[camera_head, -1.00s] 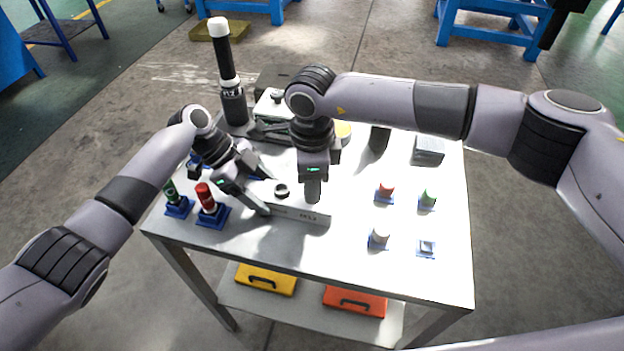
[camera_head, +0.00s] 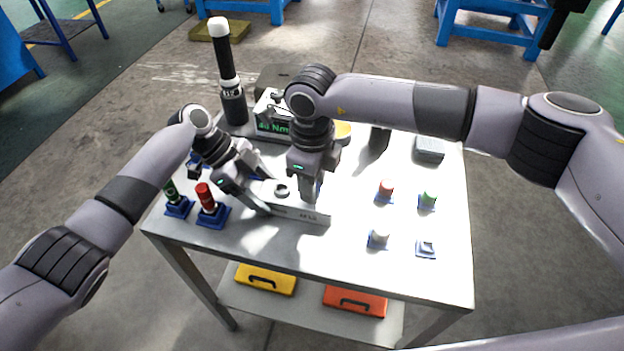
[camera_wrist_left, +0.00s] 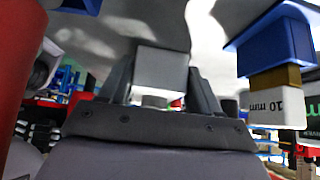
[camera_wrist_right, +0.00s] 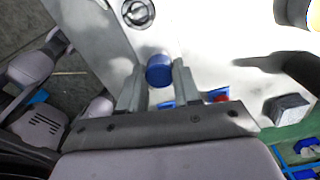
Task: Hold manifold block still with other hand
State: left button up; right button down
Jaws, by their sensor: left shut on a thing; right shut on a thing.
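The manifold block (camera_head: 300,213) is a long light-grey bar lying on the table, with a round dark-ringed port on top. My left gripper (camera_head: 264,196) is shut on its left part; in the left wrist view a pale block face (camera_wrist_left: 160,75) sits between the fingers. My right gripper (camera_head: 310,196) points down at the block's right end. In the right wrist view (camera_wrist_right: 158,80) it is shut on a round blue piece (camera_wrist_right: 159,70). The block's ringed port (camera_wrist_right: 137,12) shows beyond it. Whether the blue piece touches the block, I cannot tell.
Red (camera_head: 207,198) and green (camera_head: 171,190) handled tools stand in blue holders at left. Small coloured parts, including a red one (camera_head: 385,190), stand on blue bases at right. A display (camera_head: 272,126) reads 40 Nm behind the grippers.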

jog(key=m, duration=0.5)
jog(key=c, duration=0.7)
grip_release()
jog(key=shift+c, duration=0.8)
